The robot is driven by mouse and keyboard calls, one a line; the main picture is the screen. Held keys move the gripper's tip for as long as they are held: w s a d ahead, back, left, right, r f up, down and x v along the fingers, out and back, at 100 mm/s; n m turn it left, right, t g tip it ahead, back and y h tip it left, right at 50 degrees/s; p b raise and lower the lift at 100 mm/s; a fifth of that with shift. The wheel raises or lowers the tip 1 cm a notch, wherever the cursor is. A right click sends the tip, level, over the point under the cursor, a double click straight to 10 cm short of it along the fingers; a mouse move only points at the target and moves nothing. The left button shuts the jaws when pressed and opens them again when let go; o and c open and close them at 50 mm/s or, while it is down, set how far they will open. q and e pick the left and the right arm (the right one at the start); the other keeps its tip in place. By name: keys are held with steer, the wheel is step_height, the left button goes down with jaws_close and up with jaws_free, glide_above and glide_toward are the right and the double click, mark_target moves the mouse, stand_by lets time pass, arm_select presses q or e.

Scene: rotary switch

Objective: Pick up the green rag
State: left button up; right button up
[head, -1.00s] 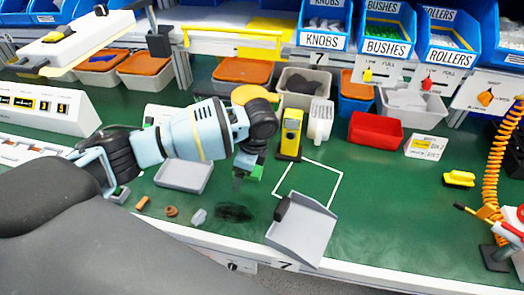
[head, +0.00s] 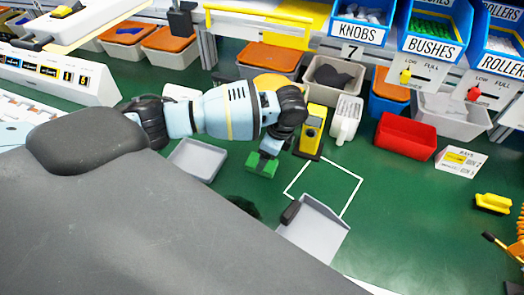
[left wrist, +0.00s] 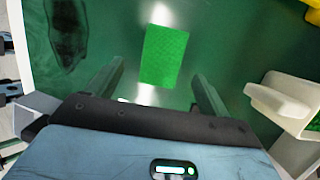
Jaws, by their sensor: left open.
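The green rag (head: 261,165) lies flat on the green work surface, just below my left gripper (head: 267,152) in the head view. In the left wrist view the rag (left wrist: 165,56) is a bright green rectangle, ahead of and between the two fingers of my left gripper (left wrist: 158,72). The fingers are spread apart with nothing between them, so it is open. I cannot tell the exact height of the fingers over the rag. My right gripper is not in view.
A grey tray (head: 198,160) lies left of the rag. A yellow device (head: 312,132) and white dispenser (head: 346,120) stand to its right. A grey dustpan (head: 318,234) lies nearer, beside a white outlined square (head: 345,172). A dark stain (left wrist: 68,32) is nearby.

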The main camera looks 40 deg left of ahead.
arm_select(q)
steer(key=x, duration=0.5)
steer(key=shift+w, duration=0.1)
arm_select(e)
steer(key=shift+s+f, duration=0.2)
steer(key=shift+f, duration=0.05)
arm_select(q)
steer(key=shift+f, duration=0.15)
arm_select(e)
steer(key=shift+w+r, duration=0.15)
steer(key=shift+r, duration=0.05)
arm_select(q)
steer(key=c, duration=1.1)
steer(key=shift+o, duration=0.2)
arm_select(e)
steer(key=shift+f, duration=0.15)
